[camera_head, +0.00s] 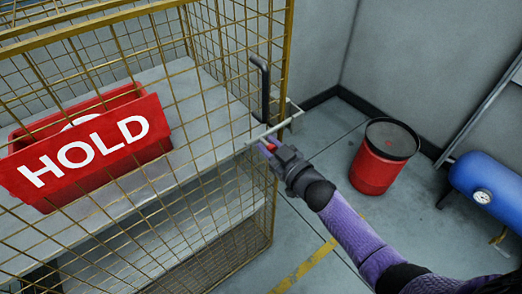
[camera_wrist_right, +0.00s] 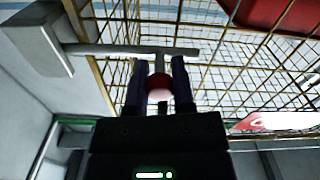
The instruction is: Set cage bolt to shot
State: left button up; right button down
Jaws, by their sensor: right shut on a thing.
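The yellow wire cage (camera_head: 225,60) fills the left of the head view. Its bolt is a thin grey bar (camera_head: 285,124) lying across the cage's near right corner. It also shows in the wrist view (camera_wrist_right: 115,49), where its left end meets or overlaps a grey block (camera_wrist_right: 38,38). I cannot tell if it sits inside the block. A red knob (camera_wrist_right: 159,86) hangs from the bar on a short stem. My right gripper (camera_head: 267,147) is shut on this knob, with a dark finger on each side. My left gripper is not in view.
A black handle (camera_head: 264,92) stands on the cage just above the bolt. A red drum (camera_head: 378,170) and a blue tank (camera_head: 488,180) stand to the right. Floor between is clear.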

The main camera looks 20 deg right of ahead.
jog(key=shift+w+d, duration=0.1)
jog(key=shift+d, duration=0.35)
jog(key=shift+c, duration=2.2)
grip_release()
jog(key=shift+s+d, duration=0.1)
jog(key=shift+s, duration=0.25)
jog(key=p+v, duration=0.2)
jog(key=v, duration=0.7)
